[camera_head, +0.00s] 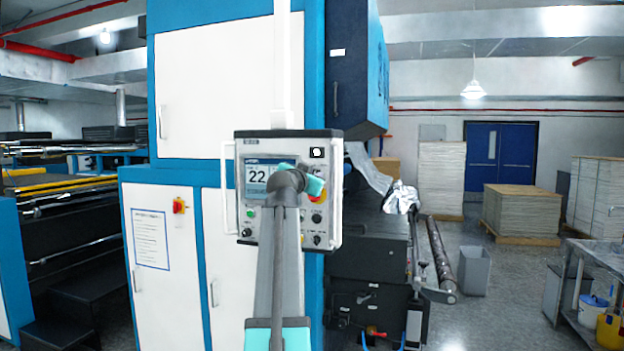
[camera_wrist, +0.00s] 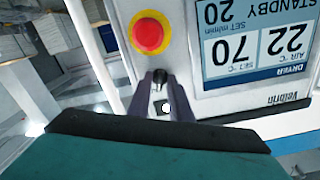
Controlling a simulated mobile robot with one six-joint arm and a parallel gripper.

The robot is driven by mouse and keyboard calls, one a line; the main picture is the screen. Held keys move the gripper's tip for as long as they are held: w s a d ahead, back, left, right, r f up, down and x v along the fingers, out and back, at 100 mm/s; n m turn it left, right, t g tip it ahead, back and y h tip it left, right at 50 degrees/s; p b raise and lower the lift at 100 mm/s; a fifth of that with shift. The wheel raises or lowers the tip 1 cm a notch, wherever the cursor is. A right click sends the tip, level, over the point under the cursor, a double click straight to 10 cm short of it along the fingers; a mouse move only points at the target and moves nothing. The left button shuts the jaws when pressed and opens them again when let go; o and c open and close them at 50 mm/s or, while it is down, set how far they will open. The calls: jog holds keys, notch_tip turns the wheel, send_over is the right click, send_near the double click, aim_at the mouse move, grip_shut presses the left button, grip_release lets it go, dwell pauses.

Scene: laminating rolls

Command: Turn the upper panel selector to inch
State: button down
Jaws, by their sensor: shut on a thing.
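The control panel (camera_head: 292,225) hangs in front of the blue and white machine, facing me. In the wrist view, which shows it upside down, the small dark upper selector (camera_wrist: 160,78) sits between the tips of my gripper (camera_wrist: 161,83). The fingers are shut on it. A white square mark (camera_wrist: 166,107) shows between the fingers and also at the panel's top right in the head view (camera_head: 317,153). In the head view my gripper (camera_head: 314,184) and arm cover the selector. Its pointing direction cannot be made out.
A red stop button (camera_wrist: 149,34) on a yellow base is close to my fingertips. The display (camera_wrist: 255,38) reads STANDBY. A lower black knob (camera_head: 317,239) and a green button (camera_head: 250,213) are on the panel. A white rail (camera_head: 229,190) runs along its left side.

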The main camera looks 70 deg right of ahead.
jog(key=n, duration=0.2)
jog(key=n+b, duration=0.2)
jog(key=n, duration=0.1)
jog(key=shift+d+r+n, duration=0.1)
jog(key=shift+r+n, duration=0.15)
jog(key=shift+n, duration=0.05)
jog(key=n+b, duration=0.1)
jog(key=n, duration=0.3)
jog(key=shift+n, duration=0.3)
jog(key=c, duration=1.9)
grip_release()
jog(key=shift+o, duration=0.2)
jog(key=shift+f, duration=0.15)
